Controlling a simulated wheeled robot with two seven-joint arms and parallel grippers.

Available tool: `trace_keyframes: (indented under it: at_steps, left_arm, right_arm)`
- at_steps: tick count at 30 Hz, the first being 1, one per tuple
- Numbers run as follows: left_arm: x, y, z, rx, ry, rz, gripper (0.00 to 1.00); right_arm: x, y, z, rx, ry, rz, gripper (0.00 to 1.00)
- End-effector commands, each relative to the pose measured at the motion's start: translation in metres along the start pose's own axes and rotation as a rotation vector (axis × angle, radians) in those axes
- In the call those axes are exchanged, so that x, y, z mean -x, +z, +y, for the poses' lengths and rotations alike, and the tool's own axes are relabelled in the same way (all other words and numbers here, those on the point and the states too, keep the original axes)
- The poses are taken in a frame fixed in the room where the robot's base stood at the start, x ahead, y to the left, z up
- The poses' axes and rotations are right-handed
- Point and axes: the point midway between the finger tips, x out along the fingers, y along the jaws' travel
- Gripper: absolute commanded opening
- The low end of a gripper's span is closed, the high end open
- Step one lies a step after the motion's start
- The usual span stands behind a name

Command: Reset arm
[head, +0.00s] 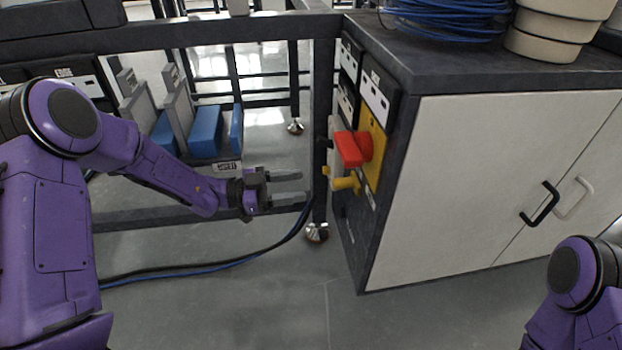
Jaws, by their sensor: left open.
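My left arm comes in from the left, and its gripper (300,186) is open with nothing between its fingers. The fingers point right, toward the side panel of the bench cabinet, and appear a short way left of it. On that panel is a red rotary handle (350,148) on a yellow plate (376,150), with a yellow handle (345,182) below it. I see no contact between the fingers and these handles. My right arm shows only in part at the lower right corner, and its gripper is outside the picture.
A white cabinet (480,190) with a black handle (540,204) and a white handle (574,198) stands at right under a dark top. Blue coiled cable (450,15) and stacked beige pots (555,30) sit on it. A dark cable (215,264) runs along the floor. A table leg (321,120) stands near the fingers.

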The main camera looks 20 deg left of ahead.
Motion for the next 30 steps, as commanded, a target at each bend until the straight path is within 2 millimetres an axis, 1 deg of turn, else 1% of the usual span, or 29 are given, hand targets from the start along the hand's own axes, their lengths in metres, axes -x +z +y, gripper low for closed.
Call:
trace_keyframes:
  at_steps: [3,15,17,20,21,23,24,26,27,29,30]
  left_arm:
    - [0.003,0.000,0.000,0.000,0.000,0.000,0.53]
    - [0.003,0.002,-0.001,0.012,-0.003,-0.005,0.53]
    - [0.003,0.002,-0.008,0.036,-0.047,-0.008,0.53]
    - [0.004,0.007,-0.025,0.146,-0.206,-0.003,0.53]
    - [0.005,0.012,-0.032,0.216,-0.296,-0.004,0.53]
    - [0.008,0.033,-0.034,0.351,-0.440,-0.032,0.53]
    - [0.013,0.052,-0.031,0.447,-0.540,-0.063,0.53]
    - [0.026,0.087,-0.018,0.593,-0.690,-0.130,0.53]
    - [0.038,0.113,-0.003,0.687,-0.790,-0.189,0.53]
    - [0.061,0.152,0.028,0.818,-0.943,-0.293,0.53]
    - [0.078,0.174,0.052,0.890,-1.037,-0.368,0.53]
  right_arm:
    - [0.000,0.000,0.000,0.000,0.000,0.000,0.00]
    - [0.000,0.000,0.000,0.000,0.000,0.000,0.00]
    - [0.000,0.000,0.000,0.000,0.000,0.000,0.00]
    - [0.000,0.000,0.000,0.000,0.000,0.000,0.00]
    - [0.000,0.000,0.000,0.000,0.000,0.000,0.00]
    - [0.000,0.000,0.000,0.000,0.000,0.000,0.00]
    - [0.000,0.000,0.000,0.000,0.000,0.000,0.00]
    - [0.000,0.000,0.000,0.000,0.000,0.000,0.00]
    - [0.000,0.000,0.000,0.000,0.000,0.000,0.00]
    - [0.000,0.000,0.000,0.000,0.000,0.000,0.00]
    - [0.000,0.000,0.000,0.000,0.000,0.000,0.00]
